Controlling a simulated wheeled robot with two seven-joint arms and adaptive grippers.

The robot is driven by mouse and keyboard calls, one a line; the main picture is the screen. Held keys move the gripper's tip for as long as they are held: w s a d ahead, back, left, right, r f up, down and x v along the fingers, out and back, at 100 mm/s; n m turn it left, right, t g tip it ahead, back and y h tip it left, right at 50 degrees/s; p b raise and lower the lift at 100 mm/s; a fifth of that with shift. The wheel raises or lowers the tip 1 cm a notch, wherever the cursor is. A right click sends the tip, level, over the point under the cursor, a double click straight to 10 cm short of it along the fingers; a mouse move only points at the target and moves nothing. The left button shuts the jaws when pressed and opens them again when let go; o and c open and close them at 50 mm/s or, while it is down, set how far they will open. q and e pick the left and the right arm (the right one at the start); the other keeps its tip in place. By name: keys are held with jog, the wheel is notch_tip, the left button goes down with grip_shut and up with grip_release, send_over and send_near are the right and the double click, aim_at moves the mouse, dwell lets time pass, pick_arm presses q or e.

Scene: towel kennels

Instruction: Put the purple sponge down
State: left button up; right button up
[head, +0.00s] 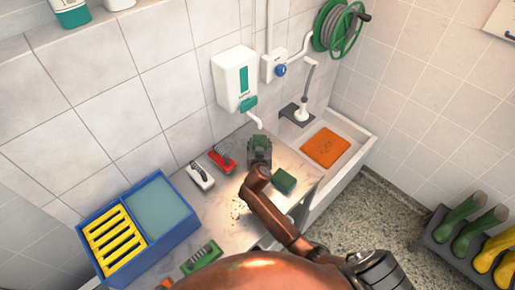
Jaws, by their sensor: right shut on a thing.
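My right gripper (259,151) is shut, above the grey counter (228,218) and below the wall dispenser. No purple shows anywhere in the head view; whatever the jaws grip is hidden by the gripper, so I cannot tell what it is. A dark green sponge (284,180) lies on the counter just right of the gripper. My left gripper is not in view.
A blue tray (164,252) with a yellow slotted insert (114,241) stands at the left. White (201,176), red (221,159) and green (202,256) brushes lie on the counter. An orange cloth (325,147) lies in the white sink. A dispenser (235,78) hangs above.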

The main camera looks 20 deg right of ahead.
notch_tip(320, 180, down, 3)
jog(key=shift+w+d+f+b, duration=0.1)
jog(key=shift+w+f+b, duration=0.1)
jog(key=shift+b, duration=0.65)
jog(key=shift+s, duration=0.15)
jog(key=shift+r, duration=0.15)
jog(key=shift+f, duration=0.25)
jog(key=o, duration=0.8)
jog(key=shift+r, duration=0.1)
jog(key=shift+r, duration=0.25)
jog(key=v, duration=1.2)
jog(key=shift+p, duration=0.3)
